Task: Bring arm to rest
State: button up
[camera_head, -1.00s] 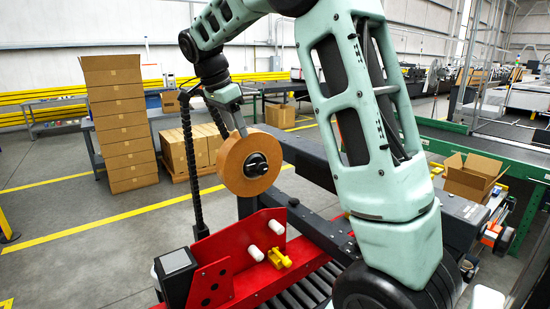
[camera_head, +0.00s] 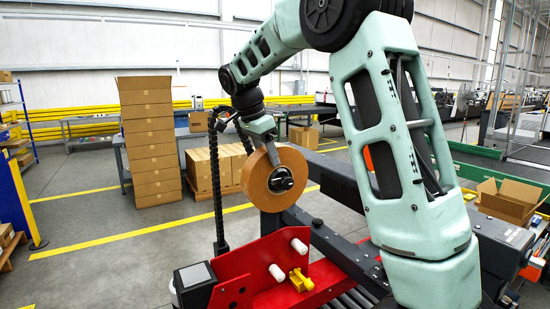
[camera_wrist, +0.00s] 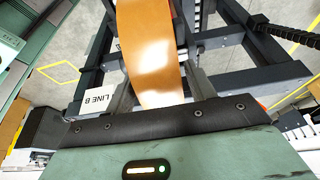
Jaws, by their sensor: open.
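My arm reaches out from the right in the head view, bent at the elbow, with its wrist pointing down. My gripper (camera_head: 270,150) is at the top of an orange-brown tape roll (camera_head: 275,178) with a black hub. The roll stands upright over the red-and-dark machine frame. In the wrist view the roll (camera_wrist: 150,50) lies between the two fingers of my gripper (camera_wrist: 160,88), with gaps visible beside them. The gripper is open. What bears the roll from behind is mostly hidden.
A red panel (camera_head: 235,278) with white pegs (camera_head: 277,272) and a yellow part (camera_head: 300,280) is below the roll. A dark upright post (camera_head: 217,190) stands close to its left. Stacked cartons (camera_head: 148,140) and an open carton (camera_head: 508,200) are farther off. Floor at left is clear.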

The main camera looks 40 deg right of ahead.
jog(key=shift+d+f+b, duration=0.2)
jog(key=shift+f+b, duration=0.2)
jog(key=shift+f, duration=0.2)
dwell(0.3)
jog(key=c, duration=1.1)
jog(key=shift+r, duration=0.1)
grip_shut()
jog(key=shift+r, duration=0.15)
